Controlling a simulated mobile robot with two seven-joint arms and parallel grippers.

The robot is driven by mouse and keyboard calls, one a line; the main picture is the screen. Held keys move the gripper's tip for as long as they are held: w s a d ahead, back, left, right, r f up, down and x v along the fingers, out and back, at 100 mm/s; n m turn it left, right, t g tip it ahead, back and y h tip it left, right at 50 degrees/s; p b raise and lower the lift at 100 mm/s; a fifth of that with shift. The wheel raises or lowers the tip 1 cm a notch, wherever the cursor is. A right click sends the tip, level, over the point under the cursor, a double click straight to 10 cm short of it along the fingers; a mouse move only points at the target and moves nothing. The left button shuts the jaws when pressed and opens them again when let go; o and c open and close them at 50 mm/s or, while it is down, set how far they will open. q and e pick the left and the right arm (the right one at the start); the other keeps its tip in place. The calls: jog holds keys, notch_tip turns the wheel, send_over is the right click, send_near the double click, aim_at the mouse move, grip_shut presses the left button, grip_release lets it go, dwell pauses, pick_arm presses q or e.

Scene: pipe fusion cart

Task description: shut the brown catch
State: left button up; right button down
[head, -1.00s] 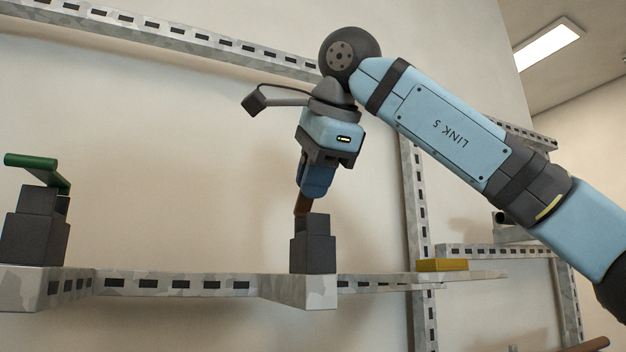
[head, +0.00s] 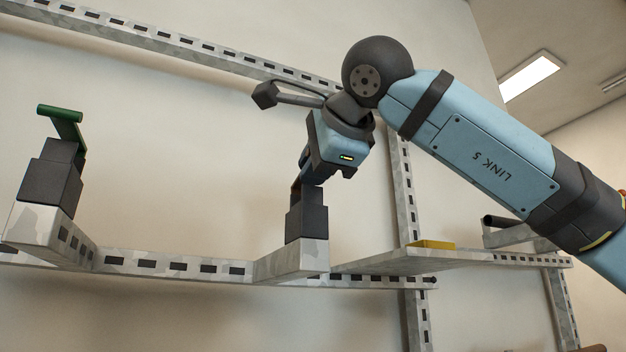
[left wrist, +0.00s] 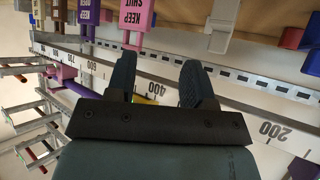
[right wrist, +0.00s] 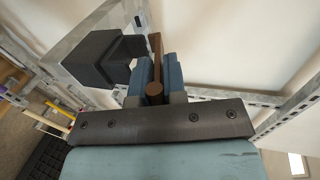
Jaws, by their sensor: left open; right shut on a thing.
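The brown catch's handle (right wrist: 155,88) lies between the two blue fingers of my right gripper (right wrist: 157,75) in the right wrist view. The gripper is shut on it. The catch's dark block (right wrist: 103,58) is close beside the fingers. In the head view this block (head: 307,213) stands on a rail bracket, with my right gripper (head: 306,180) low at its top. There the fingers and handle are mostly hidden. My left gripper (left wrist: 155,80) shows only in the left wrist view, open and empty, in front of a rail with number marks.
A green-handled catch (head: 62,122) on a dark block stands at the left. A yellow block (head: 432,244) lies on the shelf at the right. In the left wrist view, a pink KEEP SHUT tag (left wrist: 131,22) and other coloured tags hang past the open fingers.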

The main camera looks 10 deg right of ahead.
pick_arm(q)
jog(key=shift+s+a+f, duration=0.1)
jog(key=shift+a+f, duration=0.1)
jog(key=shift+f, duration=0.3)
pick_arm(e)
jog(key=c, duration=1.2)
grip_release()
jog(key=shift+o, duration=0.2)
pick_arm(q)
jog(key=shift+r, duration=0.1)
pick_arm(e)
jog(key=shift+f, duration=0.1)
